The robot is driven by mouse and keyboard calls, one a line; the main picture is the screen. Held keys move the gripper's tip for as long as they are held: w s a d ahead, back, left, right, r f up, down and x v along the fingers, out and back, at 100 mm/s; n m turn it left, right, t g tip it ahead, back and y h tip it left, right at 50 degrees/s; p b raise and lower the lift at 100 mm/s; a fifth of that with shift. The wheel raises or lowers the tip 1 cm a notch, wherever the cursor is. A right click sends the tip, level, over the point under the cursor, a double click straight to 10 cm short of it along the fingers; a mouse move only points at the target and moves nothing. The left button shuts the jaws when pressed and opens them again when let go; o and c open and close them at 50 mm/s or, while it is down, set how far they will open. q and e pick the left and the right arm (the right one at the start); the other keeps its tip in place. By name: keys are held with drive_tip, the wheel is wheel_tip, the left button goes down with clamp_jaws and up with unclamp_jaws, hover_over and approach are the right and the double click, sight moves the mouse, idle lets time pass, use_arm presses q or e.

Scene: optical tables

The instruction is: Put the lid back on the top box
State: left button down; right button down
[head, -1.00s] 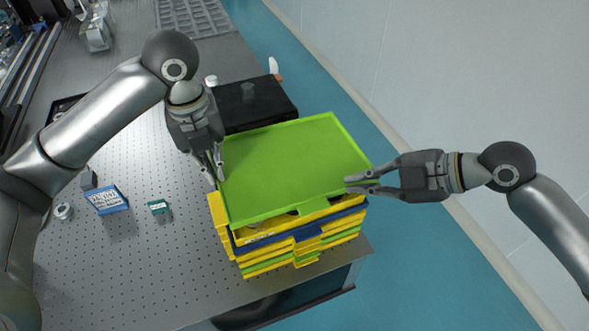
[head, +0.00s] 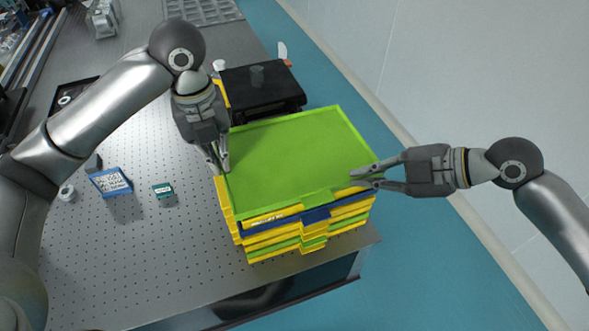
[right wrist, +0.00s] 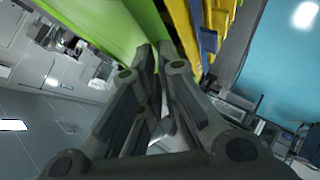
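The bright green lid (head: 295,150) lies flat over the top yellow box (head: 272,217) of a stack, roughly in line with it. Its front edge looks very close to that box; I cannot tell whether it is fully seated. My left gripper (head: 218,160) is shut on the lid's left edge. My right gripper (head: 362,177) is at the lid's right edge, its fingers closed around the rim. In the right wrist view, the fingertips (right wrist: 156,50) meet at the green lid's edge (right wrist: 125,28), beside the yellow and blue layers.
The stack has blue (head: 318,214), yellow and green layers, near the optical table's (head: 150,260) front right corner. A black case (head: 262,90) stands just behind. Small blue (head: 110,181) and teal (head: 163,190) boxes lie left. Teal floor (head: 440,260) is right.

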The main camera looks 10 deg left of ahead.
use_arm(q)
drive_tip(key=shift+d+f+b, duration=0.3)
drive_tip(key=shift+f+b, duration=0.1)
drive_tip(key=shift+f, duration=0.25)
drive_tip(key=shift+f+b, duration=0.7)
use_arm(e)
drive_tip(key=shift+s+a+f, duration=0.1)
drive_tip(key=shift+a+f, duration=0.1)
drive_tip(key=shift+f, duration=1.05)
use_arm(q)
drive_tip(key=c, duration=2.1)
unclamp_jaws()
drive_tip(key=shift+f, duration=0.1)
use_arm(e)
drive_tip(key=c, duration=2.1)
unclamp_jaws()
drive_tip(key=shift+f, duration=0.15)
use_arm(q)
drive_tip(key=o, duration=0.4)
drive_tip(key=shift+a, duration=0.1)
use_arm(e)
drive_tip(key=o, duration=0.4)
drive_tip(key=shift+d, duration=0.1)
use_arm(q)
drive_tip(key=shift+o, duration=0.3)
use_arm(e)
drive_tip(key=shift+o, duration=0.3)
use_arm(q)
drive_tip(key=shift+a, duration=0.1)
drive_tip(key=shift+r, duration=0.2)
